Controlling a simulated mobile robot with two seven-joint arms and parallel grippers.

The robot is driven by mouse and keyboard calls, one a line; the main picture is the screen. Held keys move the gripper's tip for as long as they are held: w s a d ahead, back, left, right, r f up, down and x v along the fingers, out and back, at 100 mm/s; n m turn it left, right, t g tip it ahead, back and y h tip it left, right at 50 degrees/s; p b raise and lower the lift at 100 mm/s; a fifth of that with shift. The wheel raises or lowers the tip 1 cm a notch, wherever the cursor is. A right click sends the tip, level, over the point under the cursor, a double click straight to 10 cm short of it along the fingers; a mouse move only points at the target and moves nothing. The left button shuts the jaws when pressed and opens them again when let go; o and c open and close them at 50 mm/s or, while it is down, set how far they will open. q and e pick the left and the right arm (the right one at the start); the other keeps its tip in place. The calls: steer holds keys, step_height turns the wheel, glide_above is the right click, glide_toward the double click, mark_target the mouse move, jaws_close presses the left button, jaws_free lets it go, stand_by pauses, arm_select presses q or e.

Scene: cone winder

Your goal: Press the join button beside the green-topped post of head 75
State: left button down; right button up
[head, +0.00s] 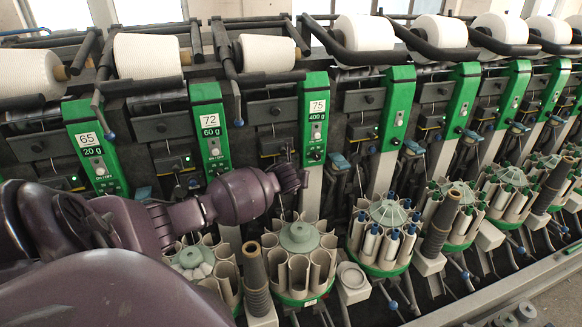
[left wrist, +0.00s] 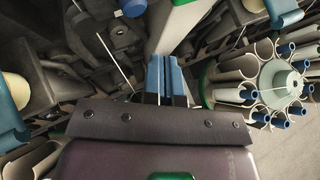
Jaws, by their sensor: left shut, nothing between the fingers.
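The green-topped post of head 75 (head: 315,112) stands at the middle of the head view, with a white "75 / 400 g" label and small round controls below it. I cannot tell which control is the join button. My left gripper (head: 299,178) is just below and left of the post's green part, and partly covers the parts behind it. In the left wrist view its two blue fingers (left wrist: 166,72) are shut together, with nothing between them. I cannot tell whether the fingertips touch anything. My right gripper is not in view.
Posts of heads 72 (head: 210,125) and 65 (head: 93,145) stand to the left. A bobbin carousel (head: 300,260) sits below my left gripper, and one with blue tubes (head: 385,235) is to its right. White yarn cones (head: 265,53) line the top, with dark bars between.

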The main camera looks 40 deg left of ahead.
arm_select(q)
steer(key=shift+s+d, duration=0.35)
steer(key=shift+d, duration=0.25)
steer(key=shift+s+d, duration=0.3)
steer(key=shift+d, duration=0.3)
